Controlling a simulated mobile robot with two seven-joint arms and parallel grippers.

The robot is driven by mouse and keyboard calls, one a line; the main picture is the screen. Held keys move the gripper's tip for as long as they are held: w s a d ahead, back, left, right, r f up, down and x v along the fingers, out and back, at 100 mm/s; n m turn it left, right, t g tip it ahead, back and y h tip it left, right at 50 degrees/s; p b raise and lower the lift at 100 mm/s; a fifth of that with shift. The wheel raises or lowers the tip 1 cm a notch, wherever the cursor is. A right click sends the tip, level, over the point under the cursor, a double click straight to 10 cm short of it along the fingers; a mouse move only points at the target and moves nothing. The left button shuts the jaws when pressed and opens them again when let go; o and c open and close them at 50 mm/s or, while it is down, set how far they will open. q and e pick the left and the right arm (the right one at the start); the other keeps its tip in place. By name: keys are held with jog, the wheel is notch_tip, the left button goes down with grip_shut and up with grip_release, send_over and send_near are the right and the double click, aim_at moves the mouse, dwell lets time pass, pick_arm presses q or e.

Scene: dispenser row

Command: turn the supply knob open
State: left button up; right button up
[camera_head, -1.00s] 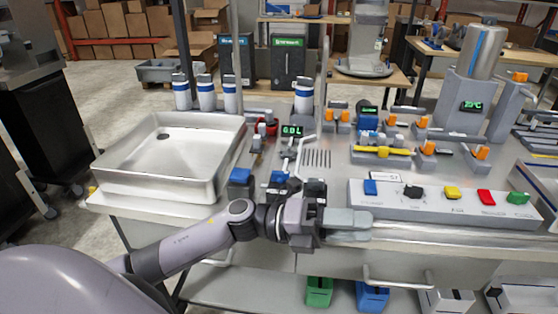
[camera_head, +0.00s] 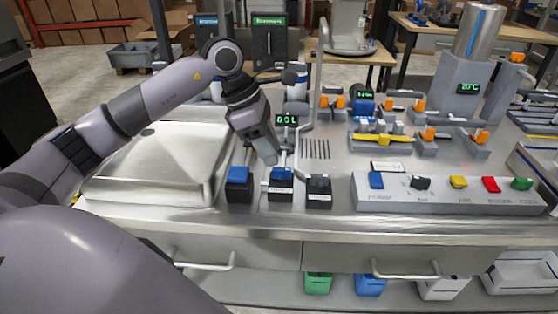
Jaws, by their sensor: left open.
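My left gripper (camera_head: 268,158) reaches in from the upper left and points down, close to the small display reading about 0.0 L (camera_head: 287,120). It is open, and I see nothing between its fingers. The red valve handle seen earlier beside the display is now hidden behind my left arm and gripper. A black knob (camera_head: 420,183) sits on the grey control panel (camera_head: 455,203) at the right, well apart from the gripper. The labels are too small to tell which control is the supply. My right gripper is not in view.
Blue-topped blocks (camera_head: 239,176) (camera_head: 281,176) and a black-topped one (camera_head: 319,182) stand just in front of the gripper. A thin upright spout is close on its right. The steel basin (camera_head: 150,185) lies left, under my arm. The front counter strip is clear.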

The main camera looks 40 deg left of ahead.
aim_at(281, 169)
pick_arm(q)
jog(key=x, duration=0.5)
jog(key=shift+p, duration=0.3)
jog(key=shift+c, duration=0.3)
grip_shut()
